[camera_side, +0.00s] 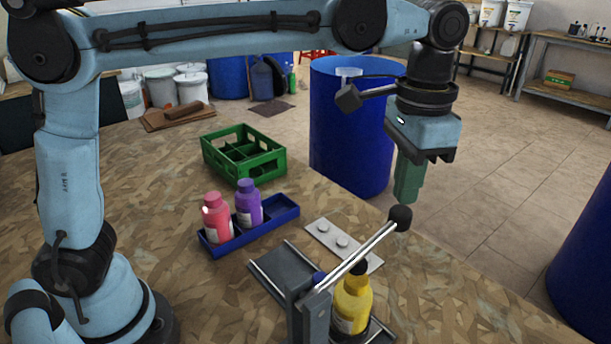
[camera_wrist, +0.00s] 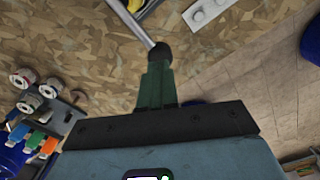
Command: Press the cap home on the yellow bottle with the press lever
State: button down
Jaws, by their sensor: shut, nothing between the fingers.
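The yellow bottle (camera_side: 352,304) stands upright in the press at the front, under the lever. A dark cap (camera_side: 358,268) shows at its top, partly behind the lever; I cannot tell how far down it sits. The press lever (camera_side: 360,255) slopes up to the right from its grey post (camera_side: 312,312) and ends in a black knob (camera_side: 400,218). My gripper (camera_side: 407,199) is shut and empty, its green fingers pointing down just over the knob; I cannot tell whether they touch. The wrist view shows the fingertips (camera_wrist: 158,66) at the knob (camera_wrist: 160,51) and a sliver of yellow bottle (camera_wrist: 136,5).
A blue tray (camera_side: 272,223) holds a red bottle (camera_side: 217,217) and a purple bottle (camera_side: 249,203). A white plate with two round pieces (camera_side: 322,233) lies behind the lever. A green crate (camera_side: 270,166) stands farther back. A blue drum (camera_side: 345,140) stands beyond the table edge.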

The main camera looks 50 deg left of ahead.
jog(key=shift+f, duration=0.15)
jog(key=shift+f, duration=0.7)
jog(key=shift+w+f, duration=0.15)
jog(key=shift+f, duration=0.2)
jog(key=shift+w+f, duration=0.2)
jog(key=shift+f, duration=0.3)
jog(key=shift+w+f, duration=0.15)
jog(key=shift+f, duration=0.45)
